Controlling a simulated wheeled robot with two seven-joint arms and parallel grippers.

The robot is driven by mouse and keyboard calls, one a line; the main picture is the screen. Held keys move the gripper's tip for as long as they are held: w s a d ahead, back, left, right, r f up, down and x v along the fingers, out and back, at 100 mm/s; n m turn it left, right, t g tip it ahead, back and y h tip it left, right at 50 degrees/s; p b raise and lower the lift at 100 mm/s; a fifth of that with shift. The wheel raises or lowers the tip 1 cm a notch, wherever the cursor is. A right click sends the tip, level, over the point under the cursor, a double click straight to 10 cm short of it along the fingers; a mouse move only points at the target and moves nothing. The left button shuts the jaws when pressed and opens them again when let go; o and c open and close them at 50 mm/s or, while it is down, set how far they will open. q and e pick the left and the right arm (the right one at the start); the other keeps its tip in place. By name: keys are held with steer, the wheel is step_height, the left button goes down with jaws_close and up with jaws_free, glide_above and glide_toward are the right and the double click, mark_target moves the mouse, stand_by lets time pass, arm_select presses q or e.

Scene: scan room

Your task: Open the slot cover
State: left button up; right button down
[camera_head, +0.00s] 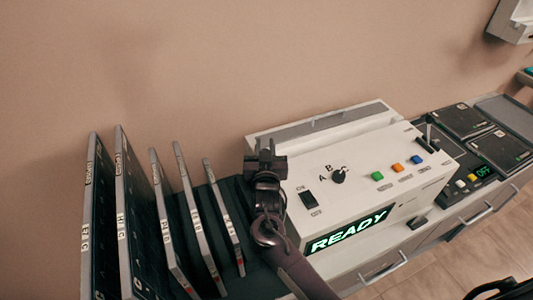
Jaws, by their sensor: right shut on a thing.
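The white scanner box (400,150) stands on the counter, and its lit panel reads READY. A long grey slot cover (325,124) with a darker strip runs along the back of its top. How far the cover is open is not clear. My right gripper (265,151) is at the left end of the box, beside the cover's left end. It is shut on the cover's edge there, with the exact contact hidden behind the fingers. My left gripper is not in view.
Several dark labelled plates (131,215) stand upright in a rack to the left. The box carries a dial (338,176), a black switch (308,199) and coloured buttons (377,176). A dark control panel (470,183) lies to the right. The wall is close behind.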

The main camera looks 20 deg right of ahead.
steer(key=c, duration=1.6)
jaws_free()
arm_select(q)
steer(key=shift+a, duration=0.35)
arm_select(e)
steer(key=o, duration=0.4)
steer(key=shift+s+f, duration=0.1)
steer(key=shift+s, duration=0.15)
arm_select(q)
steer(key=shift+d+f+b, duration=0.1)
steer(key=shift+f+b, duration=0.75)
arm_select(e)
steer(key=v, duration=0.7)
steer(key=shift+s, duration=0.15)
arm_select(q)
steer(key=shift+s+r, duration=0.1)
arm_select(e)
steer(key=shift+a, duration=0.15)
